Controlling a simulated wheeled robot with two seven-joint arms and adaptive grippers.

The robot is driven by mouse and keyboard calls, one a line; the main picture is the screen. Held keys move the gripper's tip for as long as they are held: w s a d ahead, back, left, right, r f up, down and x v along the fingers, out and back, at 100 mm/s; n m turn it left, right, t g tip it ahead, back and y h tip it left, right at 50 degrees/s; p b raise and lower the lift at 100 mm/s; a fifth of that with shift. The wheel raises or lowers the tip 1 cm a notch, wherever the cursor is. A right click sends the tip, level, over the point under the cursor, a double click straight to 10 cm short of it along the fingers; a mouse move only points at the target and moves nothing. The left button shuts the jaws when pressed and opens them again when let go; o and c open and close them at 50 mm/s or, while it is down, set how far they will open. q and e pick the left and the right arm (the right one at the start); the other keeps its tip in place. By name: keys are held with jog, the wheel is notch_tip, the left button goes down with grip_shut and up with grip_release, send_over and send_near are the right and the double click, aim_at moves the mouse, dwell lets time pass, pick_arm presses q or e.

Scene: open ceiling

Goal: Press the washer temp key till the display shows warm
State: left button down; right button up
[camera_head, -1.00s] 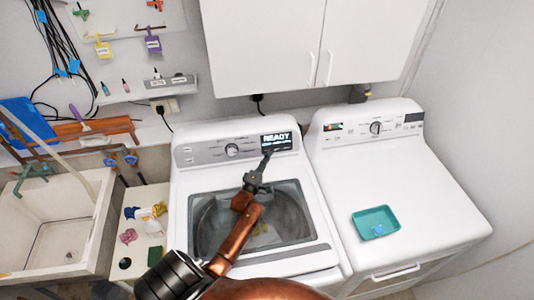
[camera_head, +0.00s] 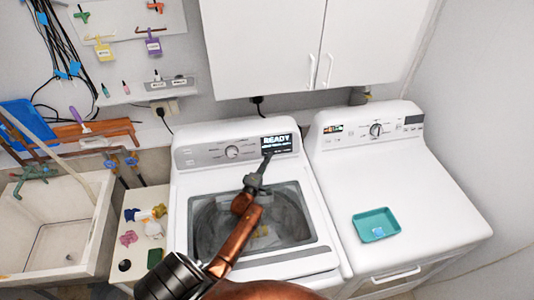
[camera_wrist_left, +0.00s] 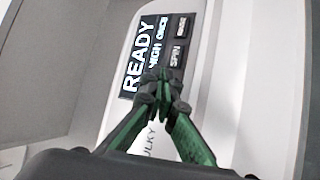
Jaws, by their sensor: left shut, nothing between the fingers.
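The washer (camera_head: 215,136) stands in the middle of the head view, with a grey panel, a round knob (camera_head: 232,152) and a dark display (camera_head: 277,143). The display reads READY in large letters; the smaller line below is too small to read surely. My left gripper (camera_head: 266,158) is shut and empty, its tip just below the display. In the left wrist view, the shut green fingers (camera_wrist_left: 163,80) cover part of the panel beside the display (camera_wrist_left: 143,55). A key marked SPIN (camera_wrist_left: 177,55) shows next to them. The temp key cannot be made out. My right gripper is not in view.
A dryer (camera_head: 440,185) stands to the right with a teal tray (camera_head: 362,226) on top. A sink (camera_head: 25,235) and a small stand with several items (camera_head: 127,275) are at the left. White cabinets (camera_head: 265,50) hang above the washer.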

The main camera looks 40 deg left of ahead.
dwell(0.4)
pick_arm(q)
jog(key=shift+w+a+f, duration=0.1)
jog(key=shift+w+a, duration=0.05)
jog(key=shift+a, duration=0.1)
